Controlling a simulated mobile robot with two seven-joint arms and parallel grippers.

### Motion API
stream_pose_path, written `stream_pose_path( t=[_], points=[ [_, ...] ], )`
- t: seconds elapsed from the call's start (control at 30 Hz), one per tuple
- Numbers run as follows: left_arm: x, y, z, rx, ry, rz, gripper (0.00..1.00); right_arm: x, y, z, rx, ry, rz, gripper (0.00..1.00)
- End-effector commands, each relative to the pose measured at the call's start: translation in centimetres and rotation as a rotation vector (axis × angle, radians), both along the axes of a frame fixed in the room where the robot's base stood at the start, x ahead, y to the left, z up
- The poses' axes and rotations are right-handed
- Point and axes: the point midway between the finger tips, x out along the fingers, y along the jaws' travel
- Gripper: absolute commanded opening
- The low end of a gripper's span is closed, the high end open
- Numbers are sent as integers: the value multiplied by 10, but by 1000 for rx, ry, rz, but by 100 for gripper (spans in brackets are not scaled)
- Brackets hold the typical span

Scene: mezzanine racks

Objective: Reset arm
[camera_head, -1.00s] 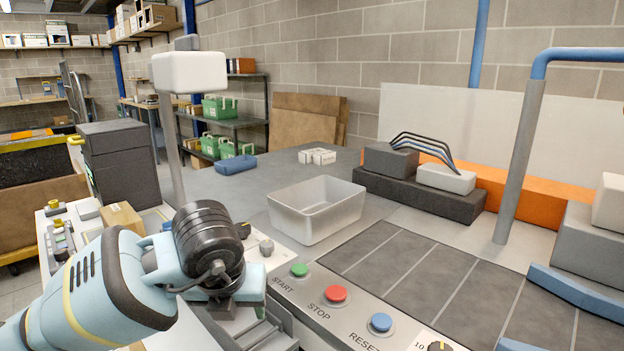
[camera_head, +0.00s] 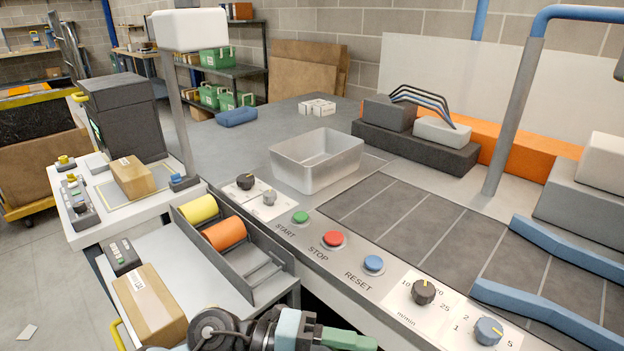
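Part of my arm (camera_head: 288,331) shows at the bottom edge, with a dark round joint, a light-blue section and a green part at its right end. The frame cuts it off, and I cannot make out gripper fingers on it. No part of my other arm is clearly seen. The control panel lies just above the arm, with a green START button (camera_head: 300,217), a red STOP button (camera_head: 333,240) and a blue RESET button (camera_head: 373,264). The visible arm part appears apart from these buttons.
A grey bin (camera_head: 317,165) stands behind the panel, left of the dark conveyor (camera_head: 420,235). A rack with yellow (camera_head: 198,209) and orange (camera_head: 224,234) rolls and a cardboard box (camera_head: 150,306) are near the arm. Blue rails (camera_head: 540,322) and a grey post (camera_head: 512,125) stand right.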

Motion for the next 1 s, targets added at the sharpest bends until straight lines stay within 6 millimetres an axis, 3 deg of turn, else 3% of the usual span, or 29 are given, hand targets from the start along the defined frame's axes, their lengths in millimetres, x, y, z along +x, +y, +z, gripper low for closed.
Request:
stream_pose_path(
  t=[0.1,0.23,0.43,0.57,0.73,0.87,1.0],
  points=[
    [-3,6,15,-204,149,124,58,6,-1,11,-1,-19,2,0],
    [5,24,18,-385,312,298,58,10,-2,19,-3,-31,2,0],
    [18,72,-7,-574,582,623,58,15,-3,31,-6,-48,4,0],
    [15,110,-44,-633,768,858,58,17,-4,38,-8,-57,4,0],
    [-12,162,-110,-632,1023,1170,58,22,-4,48,-10,-71,5,0],
    [-57,199,-164,-575,1229,1398,58,31,-4,58,-9,-97,4,0],
    [-120,230,-213,-473,1439,1601,58,39,-5,69,-9,-122,4,0]
  ],
)
